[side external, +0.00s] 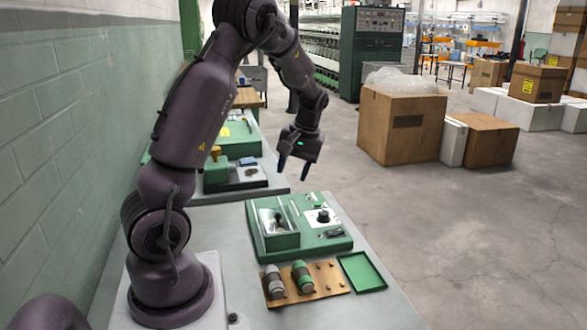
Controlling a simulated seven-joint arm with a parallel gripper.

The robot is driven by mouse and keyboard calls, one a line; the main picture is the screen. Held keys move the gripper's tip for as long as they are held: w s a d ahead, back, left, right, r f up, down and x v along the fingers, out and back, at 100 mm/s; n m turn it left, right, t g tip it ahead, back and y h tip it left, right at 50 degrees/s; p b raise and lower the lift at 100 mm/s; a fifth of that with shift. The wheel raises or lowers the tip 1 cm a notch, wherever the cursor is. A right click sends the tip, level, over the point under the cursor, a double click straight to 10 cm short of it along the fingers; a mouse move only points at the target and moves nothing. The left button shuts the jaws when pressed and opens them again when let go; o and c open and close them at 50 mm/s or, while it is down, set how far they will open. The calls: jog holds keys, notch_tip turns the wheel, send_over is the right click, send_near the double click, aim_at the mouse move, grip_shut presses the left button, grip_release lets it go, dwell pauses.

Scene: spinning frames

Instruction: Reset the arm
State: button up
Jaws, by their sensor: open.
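My gripper (294,171) hangs from my dark purple arm in the upper middle of the side external view. Its two fingers point down and stand apart, with nothing seen between them. It is above and behind a green machine panel (325,246), which has a clear-sided box (277,222), a black knob (323,216) and a dark switch. In front of the panel a brown board (322,284) bears two cylinders, one grey (273,282) and one green and grey (301,277). An empty green tray (362,272) lies at the board's right.
The grey table (350,313) has bare room in front of the board. A second table behind carries green equipment (220,172) with a yellow knob. A green-grey brick wall (60,140) runs along the left. Cardboard boxes (400,125) stand on the floor at right.

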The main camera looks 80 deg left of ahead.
dwell(0.4)
jog(key=s+d+r+m+t, duration=0.2)
jog(key=d+r+m, duration=0.2)
jog(key=d, duration=0.5)
jog(key=s+d+r+m+t+h, duration=0.1)
jog(key=s+d+r+m+t, duration=0.1)
jog(key=d, duration=0.7)
jog(key=s+d+r+m+t, duration=0.2)
jog(key=d+r+m+t, duration=0.2)
jog(key=d, duration=0.5)
notch_tip(320, 180, up, 3)
jog(key=m, duration=0.2)
jog(key=shift+s+d+r+m, duration=0.2)
jog(key=shift+s+d+m, duration=0.1)
jog(key=shift+s+d, duration=0.1)
